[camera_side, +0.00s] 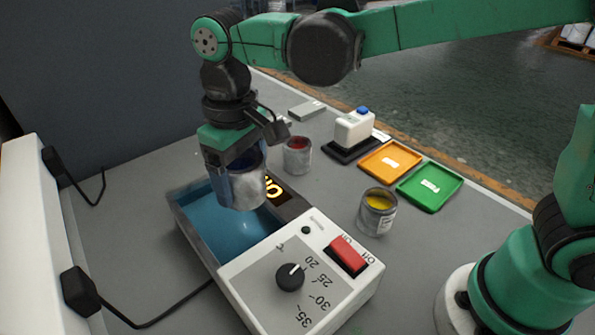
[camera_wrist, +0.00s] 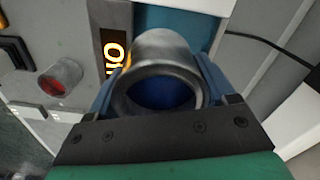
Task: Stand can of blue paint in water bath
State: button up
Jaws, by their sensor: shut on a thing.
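The can of blue paint (camera_side: 242,188) is a grey metal can held upright or nearly so in my gripper (camera_side: 232,165), which is shut on it. In the side view the can is over the water bath (camera_side: 190,222), near its back right part; I cannot tell whether its bottom touches the water. The bath has a blue water-filled basin and a white control panel with a knob and a red switch. In the wrist view the can (camera_wrist: 160,50) sits between the two fingers (camera_wrist: 160,95), with dark blue paint inside. The water (camera_wrist: 185,20) shows beyond it.
A can of red paint (camera_side: 297,156) and a can of yellow paint (camera_side: 376,212) stand on the bench right of the bath. Orange (camera_side: 391,160) and green (camera_side: 430,187) trays lie farther right. Cables lie at left.

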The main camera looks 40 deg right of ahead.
aim_at(239, 199)
jog(key=shift+s+a+f+n, duration=0.2)
jog(key=shift+a+f, duration=0.05)
jog(key=shift+a, duration=0.15)
jog(key=shift+s+a+f+n, duration=0.2)
jog(key=shift+a+f, duration=0.05)
jog(key=shift+a, duration=0.15)
jog(key=shift+f, duration=3.25)
jog(key=shift+f, duration=0.55)
jog(key=o, duration=1.3)
notch_tip(239, 199, up, 5)
jog(key=shift+d+r, duration=0.15)
jog(key=shift+r, duration=0.1)
jog(key=s+d+r+m+t, duration=0.1)
jog(key=s+d+m+t, duration=0.1)
jog(key=d, duration=0.7)
jog(key=s+d+r+m+t, duration=0.2)
jog(key=d+t, duration=0.3)
jog(key=d, duration=0.4)
jog(key=shift+s+m, duration=0.3)
jog(key=shift+s, duration=0.1)
